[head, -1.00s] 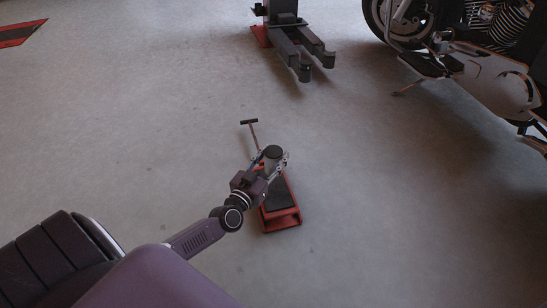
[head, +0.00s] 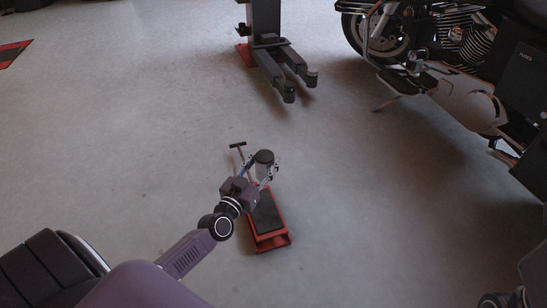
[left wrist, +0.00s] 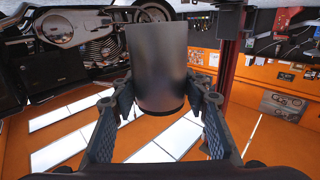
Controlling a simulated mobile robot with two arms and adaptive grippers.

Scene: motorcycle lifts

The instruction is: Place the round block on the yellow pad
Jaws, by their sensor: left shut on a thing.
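The round block (head: 265,166) is a grey cylinder with a dark top. My left gripper (head: 262,173) is shut on its sides and holds it up, near the far end of a red floor jack. In the left wrist view the round block (left wrist: 158,70) sits between the two dark fingers of the left gripper (left wrist: 160,103), and that view is upside down. I see no yellow pad in either view. My right gripper (head: 500,300) shows only in part at the bottom right edge, and its jaws cannot be made out.
The red jack (head: 270,240) has a black top and a T-handle (head: 237,145) at its far end. A lift post (head: 264,20) with two arms stands behind. A motorcycle (head: 455,80) stands at the upper right. The grey floor (head: 110,130) is clear at left.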

